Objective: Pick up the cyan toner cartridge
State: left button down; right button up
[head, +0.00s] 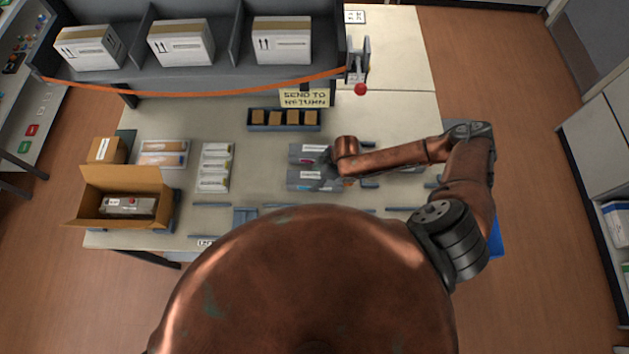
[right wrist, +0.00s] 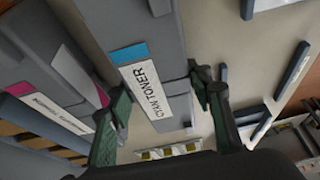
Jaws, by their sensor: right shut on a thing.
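The cyan toner cartridge (right wrist: 140,30) is a dark grey block with a white label and a blue patch, reading "CYAN TONER" in the right wrist view. My right gripper (right wrist: 158,98) is shut on it, with one green-grey finger on each side. In the head view, the cyan cartridge (head: 303,180) is the nearer of two grey blocks, and my right gripper (head: 343,180) is at its right end, partly hidden by my arm. I cannot tell whether the cartridge touches the table. My left gripper is not in view.
A magenta toner cartridge (right wrist: 35,85) lies close beside the cyan one. Low blue-grey strips lie on the table (head: 227,135) to the right and in front. An open cardboard box (head: 150,180) stands at the left. A blue-grey tray of small brown boxes (head: 257,127) is behind.

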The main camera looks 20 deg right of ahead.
jog(key=shift+w, duration=0.1)
grip_shut()
jog(key=shift+r, duration=0.1)
